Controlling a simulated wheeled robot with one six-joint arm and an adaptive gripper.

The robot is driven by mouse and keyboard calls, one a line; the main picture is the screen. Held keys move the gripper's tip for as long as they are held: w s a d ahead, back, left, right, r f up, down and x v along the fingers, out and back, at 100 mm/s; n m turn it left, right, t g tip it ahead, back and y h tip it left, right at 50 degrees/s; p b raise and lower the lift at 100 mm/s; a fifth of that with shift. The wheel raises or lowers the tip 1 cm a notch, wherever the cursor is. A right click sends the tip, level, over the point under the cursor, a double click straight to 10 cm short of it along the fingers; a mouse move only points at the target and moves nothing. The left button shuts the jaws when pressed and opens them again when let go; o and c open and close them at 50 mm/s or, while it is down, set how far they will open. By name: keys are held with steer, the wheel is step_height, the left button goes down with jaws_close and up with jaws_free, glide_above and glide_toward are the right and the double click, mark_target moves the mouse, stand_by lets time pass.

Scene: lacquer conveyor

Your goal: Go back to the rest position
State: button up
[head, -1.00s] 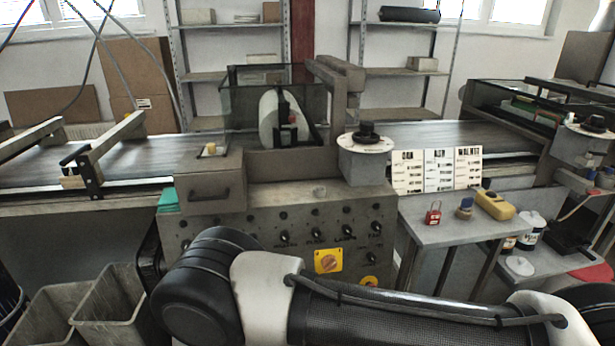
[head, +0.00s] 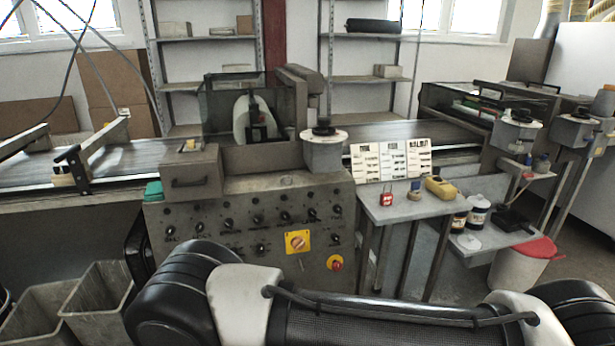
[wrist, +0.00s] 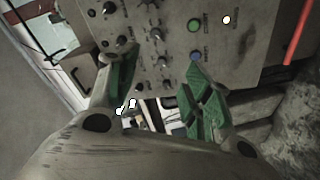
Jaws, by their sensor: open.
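My gripper (wrist: 160,95) shows in the wrist view with its two green-padded fingers apart and nothing between them. Behind the fingers is the control panel (wrist: 175,30) of the conveyor machine, with black knobs, a green button (wrist: 195,25) and a blue button (wrist: 193,54). In the head view my arm lies bent across the bottom, and the gripper itself is out of that picture. The same panel (head: 215,225) stands beyond the arm, with a yellow-plated switch (head: 298,242) and a red button (head: 335,263).
A small side table (head: 400,208) holds a red padlock (head: 387,193) and a yellow device (head: 440,188). Grey bins (head: 95,300) stand at the lower left, and a red-lidded bin (head: 520,268) at the right. The conveyor belt (head: 130,160) runs behind the machine.

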steer(key=w+r+m+g, duration=0.4)
steer(key=w+r+m, duration=0.1)
steer(key=w+r, duration=1)
steer(key=w+d+r+m+g, duration=0.2)
steer(key=w+d+r, duration=0.1)
steer(key=d+r, duration=0.45)
steer(key=w+d+r+m+g, duration=0.1)
steer(key=w+d+r, duration=0.2)
steer(key=d+r, duration=0.5)
steer(key=s+d+r+m+g, duration=0.1)
steer(key=s+d+r, duration=0.25)
steer(key=d, duration=0.35)
steer(key=s+d+r+m+h, duration=0.1)
steer(key=s+d+r, duration=0.25)
steer(key=d, duration=0.25)
steer(key=s+d+r+m+g, duration=0.1)
steer(key=s+d+r, duration=0.2)
steer(key=d+r, duration=0.3)
steer(key=s+d+m+g+h, duration=0.3)
steer(key=s+d+m+h, duration=0.1)
steer(key=s+d, duration=1.4)
steer(key=s, duration=0.3)
steer(key=shift+s+d+m, duration=0.3)
steer(key=shift+d, duration=0.1)
